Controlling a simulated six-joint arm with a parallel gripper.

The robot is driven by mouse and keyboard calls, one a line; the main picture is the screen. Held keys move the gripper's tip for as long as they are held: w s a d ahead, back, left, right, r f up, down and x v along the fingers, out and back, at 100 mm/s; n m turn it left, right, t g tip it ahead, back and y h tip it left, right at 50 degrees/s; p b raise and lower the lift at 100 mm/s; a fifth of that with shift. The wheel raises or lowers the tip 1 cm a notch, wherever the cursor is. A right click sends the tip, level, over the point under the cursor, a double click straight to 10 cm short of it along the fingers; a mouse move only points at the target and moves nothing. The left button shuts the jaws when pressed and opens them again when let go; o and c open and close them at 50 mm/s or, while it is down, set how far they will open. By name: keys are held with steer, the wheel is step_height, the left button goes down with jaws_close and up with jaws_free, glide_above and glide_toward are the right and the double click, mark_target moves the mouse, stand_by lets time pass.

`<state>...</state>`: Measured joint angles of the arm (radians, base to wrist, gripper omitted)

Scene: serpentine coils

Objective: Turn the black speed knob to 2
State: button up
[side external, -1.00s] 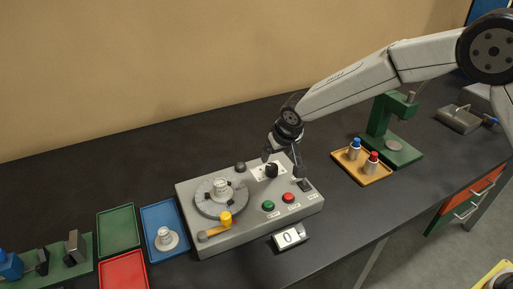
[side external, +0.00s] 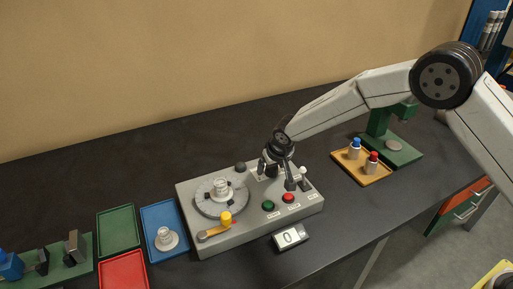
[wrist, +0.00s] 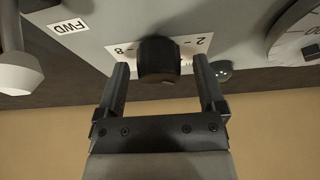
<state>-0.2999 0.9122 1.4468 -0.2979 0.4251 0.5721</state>
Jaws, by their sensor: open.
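The black speed knob (wrist: 158,60) stands on a white scale plate (wrist: 198,46) in the wrist view, where a 2 and an 8 can be read. The knob's pointer mark is hidden. My gripper (wrist: 163,75) is open, one finger on each side of the knob with a gap at both sides. In the side view my gripper (side external: 276,176) is over the back right of the grey control box (side external: 250,225), and the knob (side external: 271,171) is partly covered by it. I cannot tell how far down the fingers reach.
A white-tipped lever (side external: 303,172) stands close right of my gripper. Green (side external: 268,205) and red (side external: 288,197) buttons lie in front. A turntable (side external: 221,197) and yellow-knobbed handle (side external: 225,219) are at left. A yellow tray (side external: 361,168) is at right.

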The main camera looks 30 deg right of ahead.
jaws_close()
stand_by(0.3)
steer(key=shift+n+y, duration=0.3)
steer(key=shift+n, duration=0.6)
steer(key=shift+n+y, duration=0.6)
steer(key=shift+n, duration=0.9)
steer(key=shift+n+g+y, duration=0.5)
steer(key=shift+n+y, duration=0.2)
steer(key=shift+n, duration=1.6)
jaws_free()
